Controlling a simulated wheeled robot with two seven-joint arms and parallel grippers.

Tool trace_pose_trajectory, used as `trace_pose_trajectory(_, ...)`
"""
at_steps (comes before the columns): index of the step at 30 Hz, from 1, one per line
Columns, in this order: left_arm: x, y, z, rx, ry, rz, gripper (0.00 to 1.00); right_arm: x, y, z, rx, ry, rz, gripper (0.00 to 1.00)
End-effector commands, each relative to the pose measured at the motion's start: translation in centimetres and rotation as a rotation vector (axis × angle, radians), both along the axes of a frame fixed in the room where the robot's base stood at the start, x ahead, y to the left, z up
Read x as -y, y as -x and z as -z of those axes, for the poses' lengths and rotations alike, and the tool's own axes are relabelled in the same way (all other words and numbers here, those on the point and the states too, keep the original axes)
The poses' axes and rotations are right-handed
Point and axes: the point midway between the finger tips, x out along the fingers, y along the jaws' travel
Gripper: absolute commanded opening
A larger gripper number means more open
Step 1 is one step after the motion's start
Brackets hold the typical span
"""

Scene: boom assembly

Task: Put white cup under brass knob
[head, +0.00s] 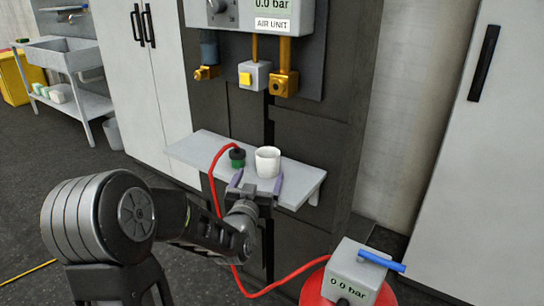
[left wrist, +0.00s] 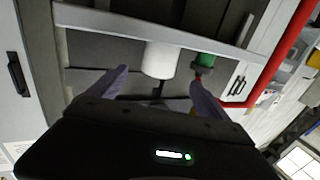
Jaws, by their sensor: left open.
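The white cup (head: 267,162) stands upright on a grey wall shelf (head: 204,150). The cup also shows in the left wrist view (left wrist: 160,60). My left gripper (head: 257,183) is open, its two purple fingers just in front of the cup and pointing at it. In the left wrist view, the cup lies between the lines of the fingers (left wrist: 158,82), with no clear contact. My right gripper is out of view.
A green-and-black hose connector (head: 238,158) stands left of the cup, close to a finger; its red hose (head: 213,190) loops down to a red tank (head: 318,287). A grey box with a yellow button (head: 246,79) sits between the brass fittings. The shelf's left part is clear.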

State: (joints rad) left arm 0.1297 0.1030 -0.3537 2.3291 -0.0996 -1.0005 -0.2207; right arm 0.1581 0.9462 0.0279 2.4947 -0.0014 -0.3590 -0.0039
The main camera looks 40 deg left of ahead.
Motion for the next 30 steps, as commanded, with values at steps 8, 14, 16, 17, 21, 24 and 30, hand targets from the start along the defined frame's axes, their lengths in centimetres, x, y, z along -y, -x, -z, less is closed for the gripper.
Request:
trace_pose_trajectory(8, 0.0, 0.0, 0.0, 0.0, 0.0, 0.0, 0.89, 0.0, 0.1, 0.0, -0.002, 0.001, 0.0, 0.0)
trace_pose_trajectory(14, -0.2, -0.4, 0.1, -0.001, 0.0, 0.001, 0.89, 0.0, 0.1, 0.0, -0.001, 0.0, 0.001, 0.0)
trace_pose_trajectory(16, -0.4, -1.1, 0.1, -0.002, 0.0, 0.001, 0.89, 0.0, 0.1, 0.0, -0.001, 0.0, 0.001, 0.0)
trace_pose_trajectory(17, -0.6, -1.4, 0.1, -0.002, 0.0, 0.001, 0.89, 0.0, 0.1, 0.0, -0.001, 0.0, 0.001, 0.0)
trace_pose_trajectory(21, -1.0, -2.4, 0.1, -0.001, -0.001, 0.0, 0.89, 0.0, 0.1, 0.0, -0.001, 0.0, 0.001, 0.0)
trace_pose_trajectory(24, -1.0, -2.4, 0.1, -0.001, 0.0, 0.0, 0.89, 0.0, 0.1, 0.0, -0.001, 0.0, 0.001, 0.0)
trace_pose_trajectory(30, -1.1, -2.5, 0.1, -0.001, 0.0, 0.0, 0.89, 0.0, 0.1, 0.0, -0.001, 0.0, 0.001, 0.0)
